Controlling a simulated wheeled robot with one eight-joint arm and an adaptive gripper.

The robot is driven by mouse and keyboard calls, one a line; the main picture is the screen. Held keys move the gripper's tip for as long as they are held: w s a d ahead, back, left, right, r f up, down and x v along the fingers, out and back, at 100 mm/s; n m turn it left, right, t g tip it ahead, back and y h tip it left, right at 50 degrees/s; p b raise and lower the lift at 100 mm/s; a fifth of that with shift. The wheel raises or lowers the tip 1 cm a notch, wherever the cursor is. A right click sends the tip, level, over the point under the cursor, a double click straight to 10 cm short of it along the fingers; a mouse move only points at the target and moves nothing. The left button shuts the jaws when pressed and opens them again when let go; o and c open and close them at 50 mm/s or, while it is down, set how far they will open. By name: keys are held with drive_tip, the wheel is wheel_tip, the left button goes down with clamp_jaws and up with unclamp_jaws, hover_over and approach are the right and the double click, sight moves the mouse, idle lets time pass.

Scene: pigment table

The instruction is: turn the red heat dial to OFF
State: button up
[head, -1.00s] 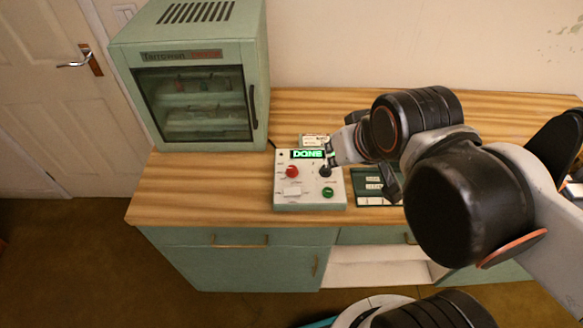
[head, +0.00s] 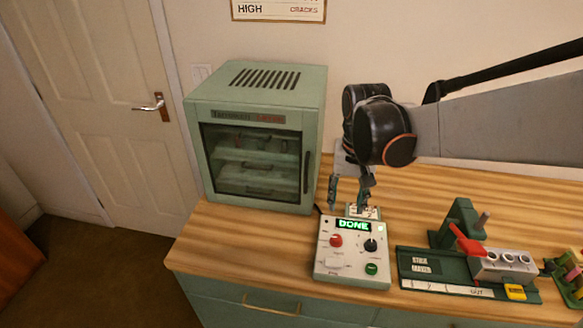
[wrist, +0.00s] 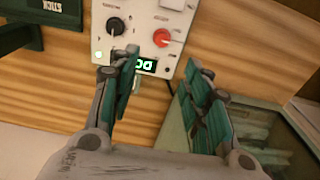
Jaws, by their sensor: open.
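The red heat dial (head: 336,240) sits at the upper left of the pale control box (head: 352,282) on the wooden worktop. A black dial (head: 370,245) is to its right, and the green display (head: 353,226) above reads DONE. In the wrist view the red dial (wrist: 162,38) shows beyond the fingers, with its pointer direction too small to tell. My gripper (head: 350,195) is open and empty, above and behind the box. In the wrist view my gripper (wrist: 160,75) has its fingers spread on either side of the display, apart from the dial.
A green glass-fronted cabinet (head: 262,135) stands left of my gripper, close behind the box. To the right are a dark green tray (head: 425,265) and a grey block with round holes (head: 505,265). Bare worktop (head: 240,245) lies left of the box.

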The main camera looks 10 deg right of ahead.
sight(337, 237)
drive_tip(key=shift+g, duration=0.3)
drive_tip(key=f+b, duration=0.1)
drive_tip(key=f, duration=0.4)
drive_tip(key=f+b, duration=0.2)
drive_tip(key=f, duration=0.3)
drive_tip(key=w+f+b, duration=0.1)
drive_tip(key=f+b, duration=0.1)
drive_tip(key=f, duration=0.3)
drive_tip(key=shift+w+a+f, duration=0.1)
drive_tip(key=shift+a, duration=0.1)
clamp_jaws()
